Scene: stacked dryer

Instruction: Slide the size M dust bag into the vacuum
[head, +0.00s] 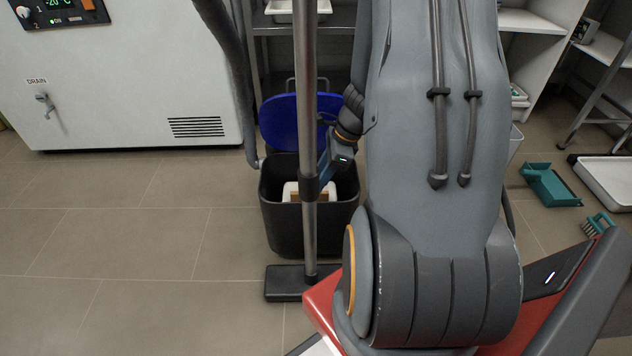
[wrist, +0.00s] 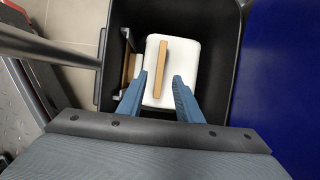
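The vacuum appears to be the black open tub (head: 312,232) with a blue lid (head: 288,122) tilted up behind it. A white bag (head: 293,188) with a tan top piece sits inside the tub. In the wrist view the bag (wrist: 183,55) lies below my gripper, with a tan strip (wrist: 162,68) standing along its top. My gripper (wrist: 160,78) is open, its blue fingers one on each side of the strip with gaps visible. A bracket with another tan piece (wrist: 131,67) is at the tub's left wall. I cannot read any size mark.
A metal wand (head: 309,235) with a black floor head (head: 286,284) stands in front of the tub. A dark hose (head: 230,50) runs down at its left. A white cabinet (head: 120,90) stands behind left. The floor at left is clear. A teal dustpan (head: 551,187) lies at right.

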